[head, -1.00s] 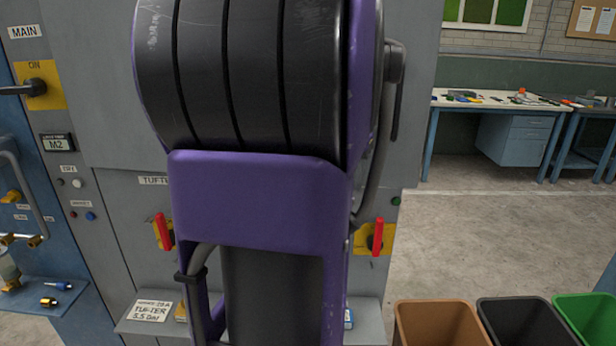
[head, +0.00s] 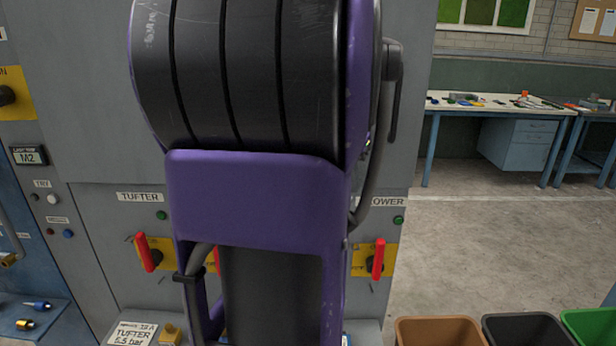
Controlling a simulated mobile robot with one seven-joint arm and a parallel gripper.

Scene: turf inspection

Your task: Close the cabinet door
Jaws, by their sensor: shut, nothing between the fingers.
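A large grey cabinet (head: 82,100) fills the left and middle of the head view. Its front has flat grey panels with seams, but I cannot tell which panel is the door or whether it stands open. A purple and black link of my own arm hides the middle of the cabinet. A red-handled switch (head: 144,252) on a yellow plate sits below the label TUFTER (head: 139,197). Another red-handled switch (head: 378,259) is at the right, below a partly hidden label ending in OWER (head: 386,202). My gripper is not in view.
A blue panel with a small shelf (head: 35,322) is at the left. Brown (head: 440,332), black (head: 525,330) and green (head: 592,326) bins stand at the lower right. A workbench (head: 500,103) stands at the back right. Concrete floor (head: 480,240) before it is clear.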

